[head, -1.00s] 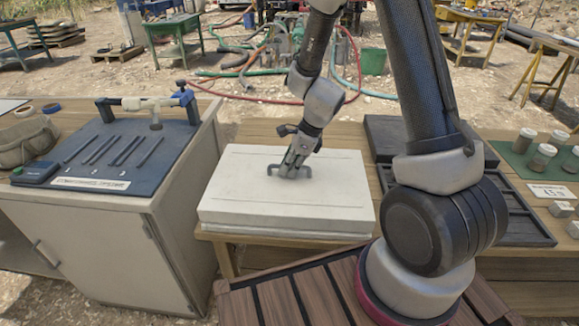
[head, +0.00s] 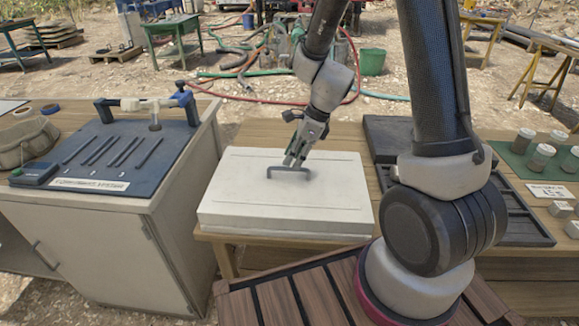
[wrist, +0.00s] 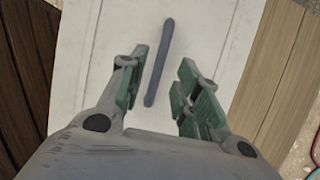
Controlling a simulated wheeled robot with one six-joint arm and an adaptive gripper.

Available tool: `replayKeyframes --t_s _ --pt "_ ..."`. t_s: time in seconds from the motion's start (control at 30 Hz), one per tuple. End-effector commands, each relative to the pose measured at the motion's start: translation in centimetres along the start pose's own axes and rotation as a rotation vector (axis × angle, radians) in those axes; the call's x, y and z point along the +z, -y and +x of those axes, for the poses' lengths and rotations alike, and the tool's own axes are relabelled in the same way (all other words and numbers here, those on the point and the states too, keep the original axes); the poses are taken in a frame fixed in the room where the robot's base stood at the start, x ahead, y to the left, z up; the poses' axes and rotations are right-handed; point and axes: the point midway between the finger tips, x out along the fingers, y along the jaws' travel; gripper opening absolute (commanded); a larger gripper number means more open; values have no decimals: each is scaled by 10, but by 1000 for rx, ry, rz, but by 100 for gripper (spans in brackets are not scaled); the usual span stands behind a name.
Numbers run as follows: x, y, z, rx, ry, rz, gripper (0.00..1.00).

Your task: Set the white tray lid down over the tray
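The white tray lid (head: 285,198) lies flat on the wooden table, over a thin pale layer that shows under its front edge. I take this to be the tray; its inside is hidden. A dark bar handle (head: 290,170) stands in the middle of the lid. My gripper (head: 293,161) is just above and behind the handle, holding nothing. In the wrist view the green-padded fingers are spread apart, with the handle (wrist: 159,62) showing between them and clear space on both sides.
A cabinet with a dark slotted panel (head: 110,150) and a raised bar stands at the left. A dark compartmented tray (head: 515,222) lies right of the lid, partly behind my arm. Several jars stand on a green mat (head: 520,160) at the far right.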

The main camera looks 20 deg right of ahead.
Motion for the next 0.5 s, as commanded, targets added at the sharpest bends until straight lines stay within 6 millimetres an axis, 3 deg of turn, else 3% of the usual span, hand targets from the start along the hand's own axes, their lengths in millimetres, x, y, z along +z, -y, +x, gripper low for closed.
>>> replayKeyframes --t_s 0.2,0.5 --pt "0 0 -48 -3 0 -1 33" --pt "-1 0 -73 1 -2 -1 33"
